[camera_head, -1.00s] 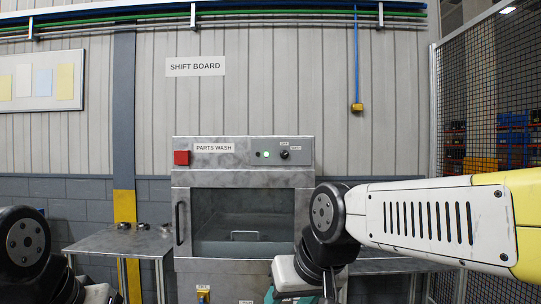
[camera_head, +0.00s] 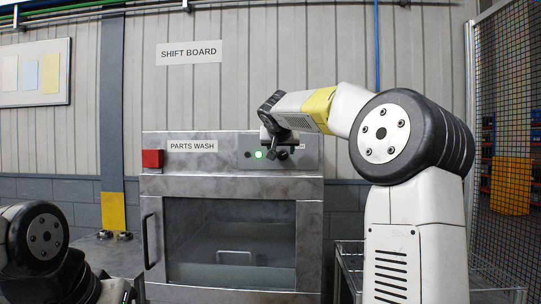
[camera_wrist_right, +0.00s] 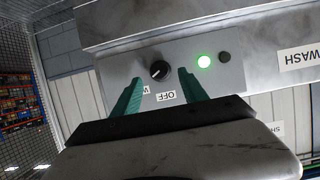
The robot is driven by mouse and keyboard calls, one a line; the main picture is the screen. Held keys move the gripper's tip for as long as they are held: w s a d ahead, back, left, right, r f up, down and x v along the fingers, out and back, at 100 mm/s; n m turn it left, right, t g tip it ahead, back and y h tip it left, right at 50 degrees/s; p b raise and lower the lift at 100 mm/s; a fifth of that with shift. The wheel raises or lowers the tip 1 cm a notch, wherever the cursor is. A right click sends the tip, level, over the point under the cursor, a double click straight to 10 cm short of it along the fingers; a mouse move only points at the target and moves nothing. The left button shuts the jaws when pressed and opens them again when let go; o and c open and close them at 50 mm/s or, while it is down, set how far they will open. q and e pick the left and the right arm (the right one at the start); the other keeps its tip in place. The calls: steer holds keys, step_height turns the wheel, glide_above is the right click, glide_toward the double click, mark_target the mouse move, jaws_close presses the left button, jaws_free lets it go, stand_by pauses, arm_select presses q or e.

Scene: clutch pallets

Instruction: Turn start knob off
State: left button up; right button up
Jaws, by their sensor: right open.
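The start knob (camera_wrist_right: 159,70) is a small black dial with a pale pointer mark on the grey control panel (camera_wrist_right: 115,75) of the parts washer. Its pointer seems to lean toward the partly covered "W" label; I cannot read its setting surely. An OFF label (camera_wrist_right: 166,96) sits beside it. A green light (camera_wrist_right: 204,61) is lit. My right gripper (camera_wrist_right: 160,78) is open, its teal fingers on either side of the knob, with no clear contact. In the head view my right gripper (camera_head: 277,147) is at the panel and mostly covers the knob. My left gripper's fingers do not show.
The washer (camera_head: 310,215) has a closed glass door with a handle and a red button (camera_head: 152,158) at its upper left. A metal side table (camera_head: 105,255) stands left. A mesh fence (camera_head: 505,100) is at the right.

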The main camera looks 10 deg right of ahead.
mark_target(282, 155)
steer(key=shift+x, duration=2.2)
jaws_close()
